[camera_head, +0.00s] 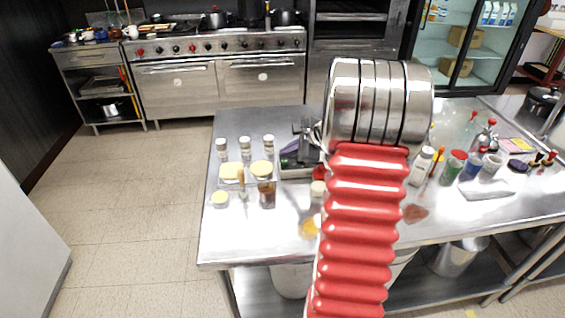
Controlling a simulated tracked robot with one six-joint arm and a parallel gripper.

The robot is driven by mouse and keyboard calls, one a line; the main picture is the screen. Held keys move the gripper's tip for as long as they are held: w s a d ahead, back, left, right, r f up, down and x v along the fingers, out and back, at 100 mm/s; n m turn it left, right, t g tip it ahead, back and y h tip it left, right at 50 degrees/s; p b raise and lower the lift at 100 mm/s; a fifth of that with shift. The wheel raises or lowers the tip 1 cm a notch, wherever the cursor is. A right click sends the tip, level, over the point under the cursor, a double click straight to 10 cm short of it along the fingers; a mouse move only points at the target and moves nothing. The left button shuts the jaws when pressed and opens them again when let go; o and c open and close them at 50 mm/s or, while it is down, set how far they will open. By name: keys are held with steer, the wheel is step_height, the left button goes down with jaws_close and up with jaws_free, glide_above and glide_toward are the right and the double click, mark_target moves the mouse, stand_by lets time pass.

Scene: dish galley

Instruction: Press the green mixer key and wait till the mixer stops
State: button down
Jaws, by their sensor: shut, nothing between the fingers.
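My red ribbed arm with its steel rings stands across the middle of the view and hides part of the steel table (240,237). My gripper (303,157) shows small just left of the rings, pointing down over a shallow tray (296,174) on the table. Its fingers look closed with nothing between them. A small green spot (284,162) lies by the tray's left end; I cannot tell whether it is a key. I cannot make out a mixer; it may be hidden behind my arm.
Left of the tray stand white-capped shakers (222,148), yellow-topped tubs (231,171) and a dark brown glass (267,193). Bottles (421,166) crowd the table right of my arm. The table's front left is bare. Steel ovens (180,88) stand behind.

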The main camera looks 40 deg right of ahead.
mark_target(287, 162)
steer(key=shift+s+f, duration=0.1)
steer(key=shift+f, duration=0.75)
stand_by(1.4)
steer(key=shift+r, duration=0.9)
steer(key=shift+r, duration=2.55)
steer(key=shift+s, duration=0.2)
